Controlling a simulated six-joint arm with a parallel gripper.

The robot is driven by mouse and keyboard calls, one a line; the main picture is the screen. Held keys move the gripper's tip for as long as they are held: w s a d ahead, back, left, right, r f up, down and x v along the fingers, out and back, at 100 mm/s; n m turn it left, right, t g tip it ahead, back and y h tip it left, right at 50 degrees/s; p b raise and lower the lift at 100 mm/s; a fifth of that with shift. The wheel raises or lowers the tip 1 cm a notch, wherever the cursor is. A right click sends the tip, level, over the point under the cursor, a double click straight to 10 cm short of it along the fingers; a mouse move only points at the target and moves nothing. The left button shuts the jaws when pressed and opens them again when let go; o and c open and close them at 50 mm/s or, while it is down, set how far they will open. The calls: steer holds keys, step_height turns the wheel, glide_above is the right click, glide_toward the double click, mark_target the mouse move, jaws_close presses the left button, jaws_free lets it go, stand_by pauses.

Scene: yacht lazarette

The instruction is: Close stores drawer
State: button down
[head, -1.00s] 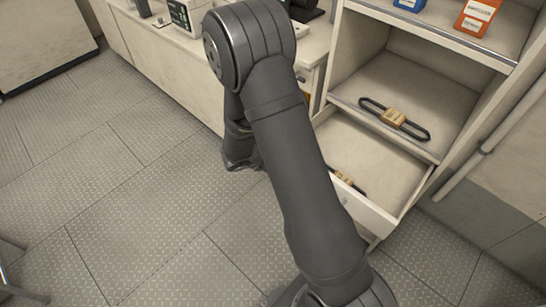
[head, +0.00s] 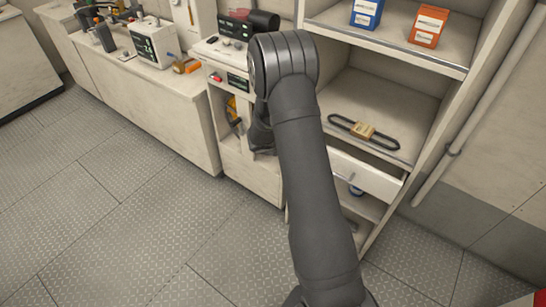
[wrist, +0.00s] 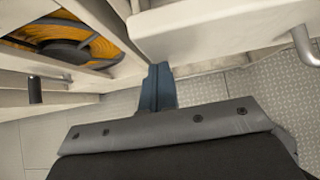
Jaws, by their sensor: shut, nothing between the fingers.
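The stores drawer (head: 368,177) is a white drawer under the open shelf of the tall cabinet. Its front sits close under the shelf edge, with only a thin dark strip showing above it; I cannot tell whether it is fully flush. In the wrist view, a pale panel, apparently the drawer front (wrist: 215,30), fills the upper right, with a metal handle (wrist: 304,46) at the far right. My gripper (wrist: 157,85) has blue fingers, shut and empty, near the left end of that panel; contact is unclear. In the head view my arm hides the fingers.
A belt with a tan label (head: 363,130) lies on the shelf above the drawer. Blue (head: 367,13) and orange (head: 428,26) boxes stand higher up. An adjoining cabinet holds a yellow-orange coil (wrist: 70,40) close to my gripper's left. The floor (head: 130,220) in front is clear.

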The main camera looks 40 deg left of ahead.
steer(key=w, duration=0.6)
steer(key=shift+w+r, duration=0.15)
steer(key=shift+w, duration=0.1)
steer(key=s+r, duration=0.6)
steer(key=s, duration=0.5)
steer(key=shift+s+r, duration=0.4)
steer(key=shift+w+f, duration=0.1)
